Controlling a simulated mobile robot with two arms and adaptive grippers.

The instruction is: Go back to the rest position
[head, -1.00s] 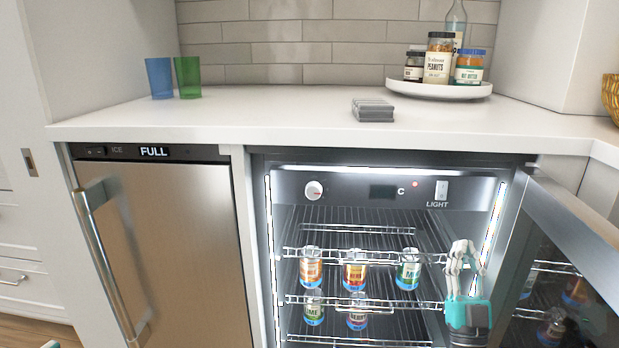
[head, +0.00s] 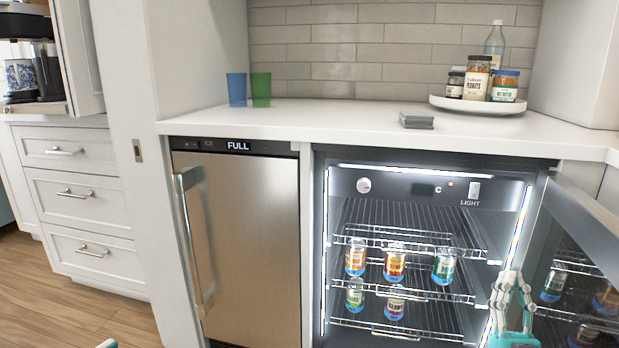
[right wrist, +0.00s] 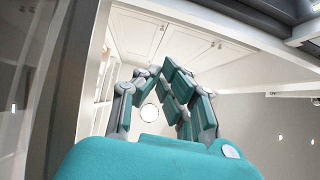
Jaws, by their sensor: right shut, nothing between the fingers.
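My right gripper (head: 508,290) is at the lower right of the head view, in front of the open fridge's right side and close to its open glass door (head: 585,255). It points upward, shut and empty. In the right wrist view its fingers (right wrist: 160,75) come together at the tips with nothing between them, against white cabinets and ceiling. Of my left arm, only a small teal piece shows at the bottom left edge of the head view; the left gripper itself is not seen.
The lit fridge (head: 410,185) holds several cans on wire shelves. An ice maker (head: 245,240) with a shut steel door stands left of it. The counter (head: 330,120) carries blue and green cups, grey coasters (head: 416,121) and a tray of jars (head: 450,103). Wooden floor lies free at left.

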